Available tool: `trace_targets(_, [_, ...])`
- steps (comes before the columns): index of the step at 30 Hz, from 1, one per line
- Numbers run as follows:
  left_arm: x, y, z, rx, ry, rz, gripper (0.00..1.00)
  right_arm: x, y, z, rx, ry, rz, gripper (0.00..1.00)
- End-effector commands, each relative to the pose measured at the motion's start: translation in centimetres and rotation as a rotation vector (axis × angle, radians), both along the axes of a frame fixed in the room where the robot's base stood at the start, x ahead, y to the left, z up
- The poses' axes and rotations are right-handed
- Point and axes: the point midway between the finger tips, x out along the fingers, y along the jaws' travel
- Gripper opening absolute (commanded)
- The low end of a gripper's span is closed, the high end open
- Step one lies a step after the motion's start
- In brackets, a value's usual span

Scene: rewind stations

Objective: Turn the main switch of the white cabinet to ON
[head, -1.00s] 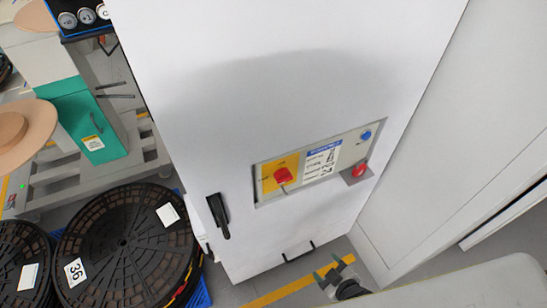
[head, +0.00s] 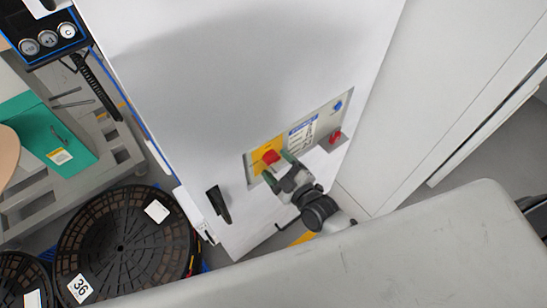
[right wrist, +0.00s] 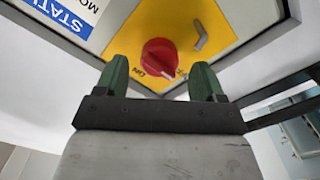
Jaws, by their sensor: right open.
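The white cabinet (head: 215,90) fills the middle of the head view. Its main switch (head: 270,157) is a red rotary knob on a yellow plate, set in the cabinet's control panel. In the right wrist view the red knob (right wrist: 159,58) shows close up, with an "ON" label beside it on the yellow plate. My right gripper (head: 282,166) is in front of the switch. In the right wrist view its green fingertips (right wrist: 160,80) are apart, one on each side of the knob as seen. I cannot tell whether they touch it. My left gripper is not in view.
A red button (head: 335,137) and a blue button (head: 338,105) sit on the same panel, right of the switch. A black door handle (head: 219,204) is at lower left. Black reels (head: 125,245) stand on the floor at left.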

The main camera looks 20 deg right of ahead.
Motion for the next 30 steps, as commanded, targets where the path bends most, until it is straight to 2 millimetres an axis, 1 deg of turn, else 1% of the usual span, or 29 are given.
trace_targets(1, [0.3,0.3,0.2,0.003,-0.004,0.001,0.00,0.7,0.2,0.1,0.000,-0.001,-0.001,0.69])
trace_targets(3, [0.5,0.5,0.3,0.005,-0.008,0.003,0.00,1.3,0.4,0.0,0.000,0.000,-0.001,0.69])
trace_targets(6, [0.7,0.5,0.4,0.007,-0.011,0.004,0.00,1.7,0.6,0.0,0.000,0.001,0.000,0.69])
trace_targets(14, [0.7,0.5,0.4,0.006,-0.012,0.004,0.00,1.9,0.7,-0.1,0.000,0.001,0.000,0.69])
trace_targets(15, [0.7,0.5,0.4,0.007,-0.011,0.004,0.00,1.9,0.7,-0.1,0.000,0.001,0.000,0.68])
trace_targets(17, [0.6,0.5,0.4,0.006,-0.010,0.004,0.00,1.9,0.7,-0.1,0.000,0.001,0.000,0.58])
trace_targets(24, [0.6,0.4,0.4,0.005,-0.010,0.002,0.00,1.8,0.7,-0.1,0.000,0.001,0.000,0.22])
trace_targets(25, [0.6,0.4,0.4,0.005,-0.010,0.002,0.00,1.8,0.7,-0.1,0.000,0.002,0.000,0.20])
trace_targets(30, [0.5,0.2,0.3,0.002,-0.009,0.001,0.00,1.8,0.7,-0.1,0.009,0.005,0.000,0.20])
